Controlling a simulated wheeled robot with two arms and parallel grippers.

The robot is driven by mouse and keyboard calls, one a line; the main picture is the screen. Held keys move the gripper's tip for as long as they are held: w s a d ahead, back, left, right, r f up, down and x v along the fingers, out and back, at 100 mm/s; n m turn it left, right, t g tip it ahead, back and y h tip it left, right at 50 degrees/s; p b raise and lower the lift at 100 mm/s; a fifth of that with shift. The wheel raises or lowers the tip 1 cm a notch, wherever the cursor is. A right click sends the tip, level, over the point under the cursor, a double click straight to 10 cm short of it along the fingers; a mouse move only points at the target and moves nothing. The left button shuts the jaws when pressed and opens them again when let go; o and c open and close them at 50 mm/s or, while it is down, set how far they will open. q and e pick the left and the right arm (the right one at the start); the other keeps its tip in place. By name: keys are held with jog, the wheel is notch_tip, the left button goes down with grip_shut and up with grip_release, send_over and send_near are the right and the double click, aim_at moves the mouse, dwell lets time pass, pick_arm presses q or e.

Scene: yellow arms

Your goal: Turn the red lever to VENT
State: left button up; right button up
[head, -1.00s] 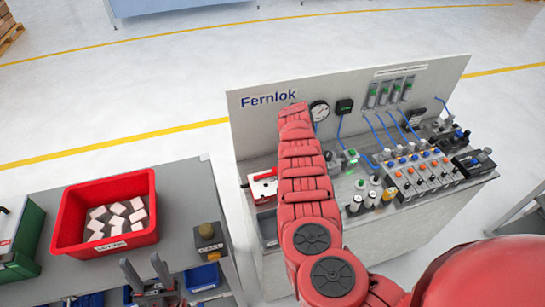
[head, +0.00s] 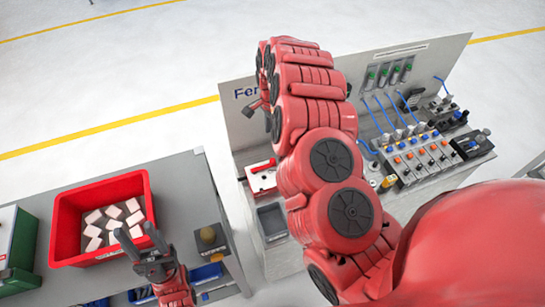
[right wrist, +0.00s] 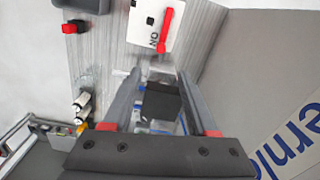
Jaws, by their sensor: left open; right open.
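The red lever (right wrist: 166,29) is on a white plate (right wrist: 145,25) at the top of the right wrist view, with "ON" printed beside it. In the head view the lever (head: 261,166) and its plate (head: 263,181) show small on the bench's left end. My right gripper (right wrist: 160,76) is open, with the lever beyond its fingertips and apart from them. A dark block shows between its fingers. In the head view my right arm largely hides this gripper. My left gripper (head: 142,248) is open and empty in front of the red bin. No VENT mark is readable.
The upright Fernlok panel (head: 236,125) stands behind the lever and the right arm. Valves with blue tubes (head: 415,155) fill the bench's right side.

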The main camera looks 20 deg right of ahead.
notch_tip(320, 180, down, 4)
jog(key=b, duration=0.9)
send_over(272, 160)
notch_tip(272, 160, down, 6)
jog(key=shift+s+d+f, duration=0.15)
jog(key=f+p, duration=0.1)
jog(key=f, duration=0.2)
jog(key=shift+w+f, duration=0.2)
jog(key=shift+s+f+p, duration=0.1)
jog(key=shift+f+p, duration=0.25)
jog(key=shift+f, duration=0.25)
grip_shut()
